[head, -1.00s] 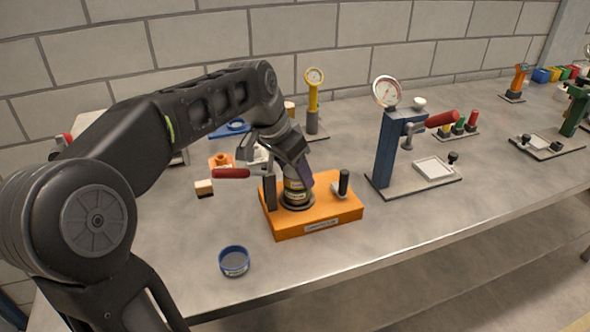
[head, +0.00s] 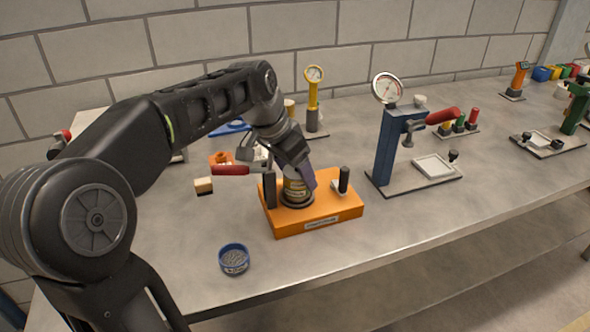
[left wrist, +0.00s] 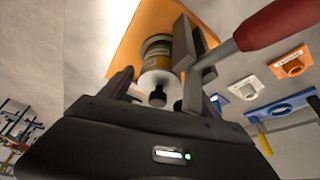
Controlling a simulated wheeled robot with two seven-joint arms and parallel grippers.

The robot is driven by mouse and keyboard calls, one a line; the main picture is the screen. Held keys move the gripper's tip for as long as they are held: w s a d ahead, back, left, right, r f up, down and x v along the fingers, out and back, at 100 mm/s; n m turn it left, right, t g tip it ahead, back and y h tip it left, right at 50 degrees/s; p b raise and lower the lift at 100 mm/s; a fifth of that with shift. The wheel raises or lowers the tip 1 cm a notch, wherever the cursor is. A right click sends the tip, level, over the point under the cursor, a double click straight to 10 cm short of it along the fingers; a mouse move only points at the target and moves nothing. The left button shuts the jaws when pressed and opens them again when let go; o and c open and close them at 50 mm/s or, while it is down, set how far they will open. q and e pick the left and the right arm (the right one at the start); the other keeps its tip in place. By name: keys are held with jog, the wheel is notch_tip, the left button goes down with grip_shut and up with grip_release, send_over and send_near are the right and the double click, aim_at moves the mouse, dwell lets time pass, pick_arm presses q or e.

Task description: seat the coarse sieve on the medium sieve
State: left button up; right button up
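A stack of round sieves (head: 297,192) with a yellowish band stands upright on the orange shaker base (head: 318,216), between two dark posts. In the left wrist view the stack (left wrist: 158,58) shows as a pale, banded cylinder with a dark knob at its near end. I cannot tell the coarse sieve from the medium one, or whether they touch. My left gripper (head: 298,166) points down over the top of the stack. Its fingers (left wrist: 157,92) lie on either side of the near end; whether they press on it is unclear. My right gripper is out of view.
A small blue-rimmed dish (head: 234,261) with grey contents stands near the table's front edge. A red-handled clamp (head: 231,171) is left of the stack. A blue press (head: 388,150) with a dial stands to the right. The tabletop in front right is clear.

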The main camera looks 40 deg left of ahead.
pick_arm(q)
jog(key=shift+o, duration=0.8)
jog(key=v, duration=0.7)
jog(key=shift+r, duration=0.35)
jog(key=shift+s, duration=0.15)
